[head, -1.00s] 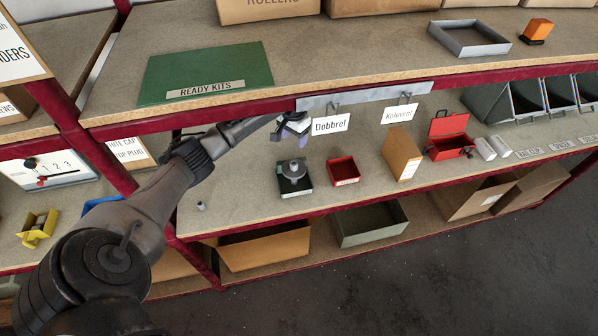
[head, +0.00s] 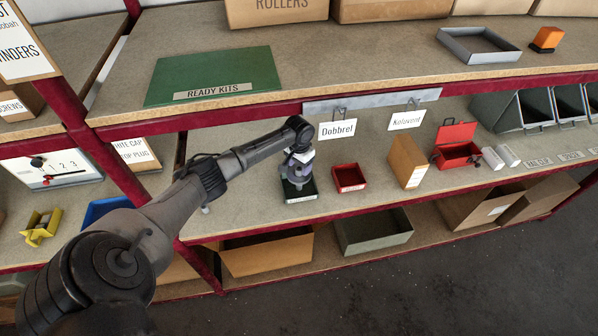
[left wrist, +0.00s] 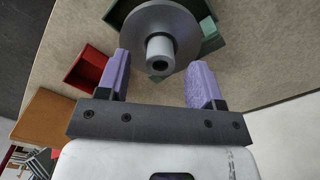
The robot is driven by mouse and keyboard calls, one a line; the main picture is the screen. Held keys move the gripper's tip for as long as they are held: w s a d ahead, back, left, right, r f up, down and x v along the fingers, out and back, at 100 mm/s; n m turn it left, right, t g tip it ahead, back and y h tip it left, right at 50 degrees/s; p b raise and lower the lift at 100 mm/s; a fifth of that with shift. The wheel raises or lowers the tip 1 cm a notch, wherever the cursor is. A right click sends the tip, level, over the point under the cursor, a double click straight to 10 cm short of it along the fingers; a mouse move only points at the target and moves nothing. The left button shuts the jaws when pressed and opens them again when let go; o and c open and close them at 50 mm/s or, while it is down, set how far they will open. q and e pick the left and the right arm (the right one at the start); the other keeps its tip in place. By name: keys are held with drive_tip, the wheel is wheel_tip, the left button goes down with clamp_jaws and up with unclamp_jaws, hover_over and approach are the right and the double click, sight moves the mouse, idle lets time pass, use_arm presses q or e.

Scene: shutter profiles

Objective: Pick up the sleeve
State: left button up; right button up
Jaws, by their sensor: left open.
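My left gripper (head: 297,176) is open just above a grey flanged piece on a dark green block (head: 299,196) on the middle shelf. In the left wrist view, the two purple fingers of my gripper (left wrist: 159,72) stand apart, one to each side. Between and beyond them is a round grey disc (left wrist: 160,18) with a short hollow cylinder (left wrist: 160,48), which looks like the sleeve, pointing towards the camera. I see no contact with the fingers. A small grey piece (head: 205,210) on the shelf is mostly hidden by my arm.
A red bin (head: 349,178) stands right of the green block. A brown carton (head: 408,162) and an open red box (head: 457,148) are further right. The upper shelf edge (head: 230,113) and the "Dobbrel" sign (head: 337,129) are close to my arm.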

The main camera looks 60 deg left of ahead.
use_arm(q)
drive_tip(key=shift+f, duration=1)
drive_tip(key=c, duration=1)
drive_tip(key=shift+c, duration=0.2)
drive_tip(key=shift+r, duration=0.15)
